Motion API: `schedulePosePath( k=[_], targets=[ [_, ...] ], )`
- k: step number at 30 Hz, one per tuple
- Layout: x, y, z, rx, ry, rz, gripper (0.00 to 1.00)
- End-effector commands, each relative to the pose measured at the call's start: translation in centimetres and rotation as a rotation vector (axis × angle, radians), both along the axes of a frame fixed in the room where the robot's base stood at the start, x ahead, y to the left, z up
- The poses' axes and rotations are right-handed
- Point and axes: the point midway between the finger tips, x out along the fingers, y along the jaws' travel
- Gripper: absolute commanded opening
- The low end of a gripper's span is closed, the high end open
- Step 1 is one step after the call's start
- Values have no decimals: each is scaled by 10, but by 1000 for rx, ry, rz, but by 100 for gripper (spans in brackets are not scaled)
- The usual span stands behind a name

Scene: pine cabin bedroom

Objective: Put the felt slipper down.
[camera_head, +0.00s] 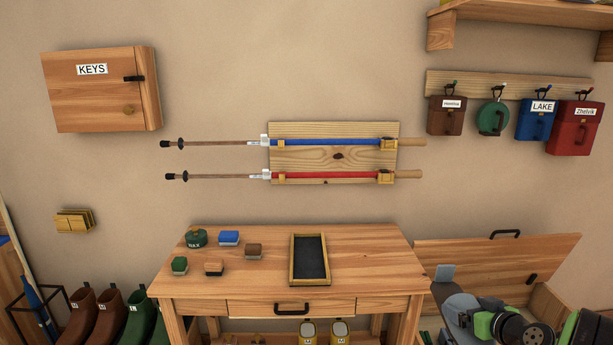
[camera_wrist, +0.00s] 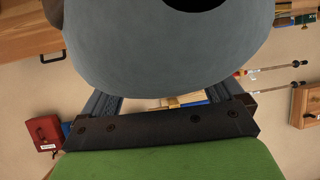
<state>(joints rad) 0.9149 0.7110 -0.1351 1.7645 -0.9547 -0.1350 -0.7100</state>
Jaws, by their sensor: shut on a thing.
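The felt slipper (camera_wrist: 165,55) is grey and rounded and fills the upper middle of the wrist view. Part of its dark opening shows at the top edge. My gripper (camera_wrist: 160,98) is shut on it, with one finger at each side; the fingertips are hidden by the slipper. In the head view my gripper (camera_head: 478,318) is at the lower right, in front of the open wooden chest. Grey shapes there are partly covered by my arm, and I cannot clearly tell the slipper's outline. The slipper is held in the air.
A wooden table (camera_head: 365,260) holds a black-lined tray (camera_head: 310,260), a wax tin (camera_head: 196,238) and several brushes. Its right front is bare. The chest's lid (camera_head: 500,255) stands raised at right. Boots (camera_head: 78,315) stand at lower left; yellow shoes (camera_head: 308,332) sit under the table.

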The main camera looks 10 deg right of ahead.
Motion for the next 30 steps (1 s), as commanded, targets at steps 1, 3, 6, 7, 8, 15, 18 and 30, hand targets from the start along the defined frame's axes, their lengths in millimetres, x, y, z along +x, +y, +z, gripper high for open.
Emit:
schedulePosePath(
  k=[1,3,6,7,8,15,18,30],
  targets=[
    [10,13,-2,5,2,-1,60],
    [21,27,-9,6,3,-20,60],
    [38,55,-23,8,5,-46,60],
    [42,65,-28,7,6,-54,60],
    [47,77,-33,7,7,-62,60],
    [48,199,-74,8,13,-92,60],
    [37,236,-81,5,9,-81,60],
    [5,301,-84,4,3,-24,60]
  ],
)
